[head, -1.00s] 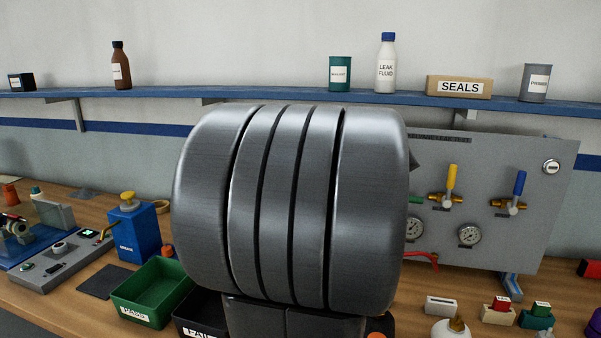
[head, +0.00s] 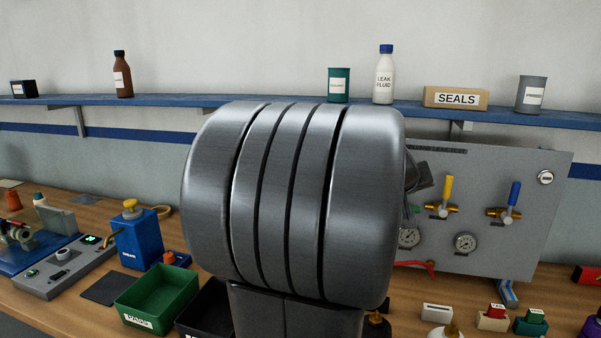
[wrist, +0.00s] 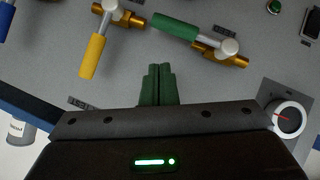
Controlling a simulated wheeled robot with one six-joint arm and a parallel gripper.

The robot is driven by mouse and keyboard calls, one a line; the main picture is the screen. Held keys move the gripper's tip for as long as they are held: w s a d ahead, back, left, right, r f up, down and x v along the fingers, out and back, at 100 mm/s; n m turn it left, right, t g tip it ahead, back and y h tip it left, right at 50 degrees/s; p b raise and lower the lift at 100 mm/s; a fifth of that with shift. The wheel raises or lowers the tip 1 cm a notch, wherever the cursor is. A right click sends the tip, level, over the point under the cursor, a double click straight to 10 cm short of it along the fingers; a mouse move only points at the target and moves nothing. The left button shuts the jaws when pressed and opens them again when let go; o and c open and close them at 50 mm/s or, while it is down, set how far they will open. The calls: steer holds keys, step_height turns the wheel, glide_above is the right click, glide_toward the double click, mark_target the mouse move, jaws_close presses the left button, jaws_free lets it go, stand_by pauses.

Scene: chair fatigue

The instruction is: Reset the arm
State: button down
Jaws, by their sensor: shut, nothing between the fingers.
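My gripper (wrist: 157,84) shows in the wrist view with its green fingers together and nothing between them. Behind it is the grey valve panel (wrist: 200,85). A green-handled valve (wrist: 175,27) lies above and right of the fingertips, and a yellow-handled valve (wrist: 94,55) is to the left. I cannot tell the exact gap to the panel, but no contact shows. In the head view my large grey arm link fills the middle and hides the panel's left part and my fingers. The yellow (head: 446,188) and blue (head: 514,194) handles stand upright there.
A blue shelf (head: 160,101) with bottles, cans and a SEALS box (head: 456,98) runs along the wall. The wooden bench (head: 110,275) holds a green bin (head: 157,297), a black bin (head: 207,309), a blue container (head: 137,238) and a control box (head: 66,267). Small coloured blocks lie at right.

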steer(key=s+a+r, duration=0.1)
steer(key=s+r, duration=0.5)
steer(key=s, duration=0.3)
steer(key=w+d+f, duration=0.2)
steer(key=w+f, duration=0.4)
steer(key=w, duration=0.3)
steer(key=w+a+n+t+h, duration=0.1)
steer(key=w+a+n+h, duration=0.2)
steer(key=a+n+h, duration=0.4)
steer(key=a+n, duration=0.1)
steer(key=a, duration=0.2)
steer(key=shift+t+h, duration=0.3)
stand_by(0.9)
steer(key=shift+d, duration=0.1)
stand_by(0.3)
